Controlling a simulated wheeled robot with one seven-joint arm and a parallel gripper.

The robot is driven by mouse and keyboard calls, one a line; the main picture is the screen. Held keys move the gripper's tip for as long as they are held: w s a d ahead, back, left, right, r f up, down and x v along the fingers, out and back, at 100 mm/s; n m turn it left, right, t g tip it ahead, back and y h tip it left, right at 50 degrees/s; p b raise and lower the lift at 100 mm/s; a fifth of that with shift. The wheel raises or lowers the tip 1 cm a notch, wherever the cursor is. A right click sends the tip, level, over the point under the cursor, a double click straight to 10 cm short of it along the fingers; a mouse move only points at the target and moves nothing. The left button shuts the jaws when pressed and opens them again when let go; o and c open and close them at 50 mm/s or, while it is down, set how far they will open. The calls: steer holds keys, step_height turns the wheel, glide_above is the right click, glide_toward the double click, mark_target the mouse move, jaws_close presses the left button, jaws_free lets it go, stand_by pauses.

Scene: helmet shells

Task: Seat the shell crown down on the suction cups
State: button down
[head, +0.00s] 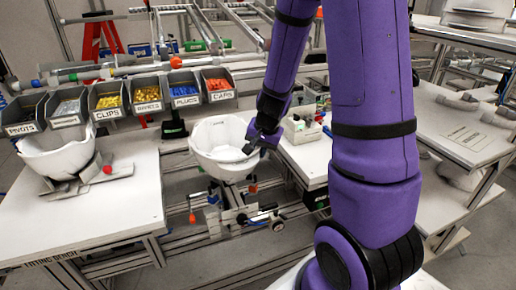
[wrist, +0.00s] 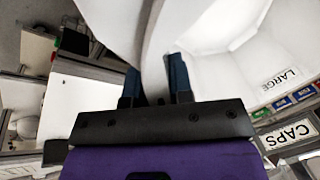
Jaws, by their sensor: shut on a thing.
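A white helmet shell (head: 222,140) is open side up, crown down, in the gap between the benches. My gripper (head: 256,142) is shut on its right rim. In the wrist view my gripper's dark blue fingers (wrist: 154,80) pinch the wall of the white shell (wrist: 225,62), and a "LARGE" label shows on a white surface at right. A fixture (head: 238,212) with metal parts and coloured knobs stands right below the shell. The suction cups are hidden by the shell, and I cannot tell whether the crown touches them.
A second white shell (head: 57,150) sits on a grey stand with a red knob on the left bench (head: 85,215). Several labelled parts bins (head: 147,95) line the back. A small tray of items (head: 302,127) is on the right bench. A shelf (head: 465,135) stands at far right.

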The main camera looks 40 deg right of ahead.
steer(key=shift+w+d+f, duration=0.25)
steer(key=shift+w+f, duration=0.15)
steer(key=shift+w, duration=0.5)
steer(key=shift+w+d+f, duration=0.3)
steer(key=shift+w+f, duration=0.05)
steer(key=shift+w, duration=0.5)
steer(key=shift+w+d+f, duration=0.25)
steer(key=shift+w+f, duration=0.15)
steer(key=shift+w, duration=0.5)
steer(key=shift+w+f, duration=0.2)
steer(key=shift+f, duration=1.85)
steer(key=c, duration=0.9)
jaws_free()
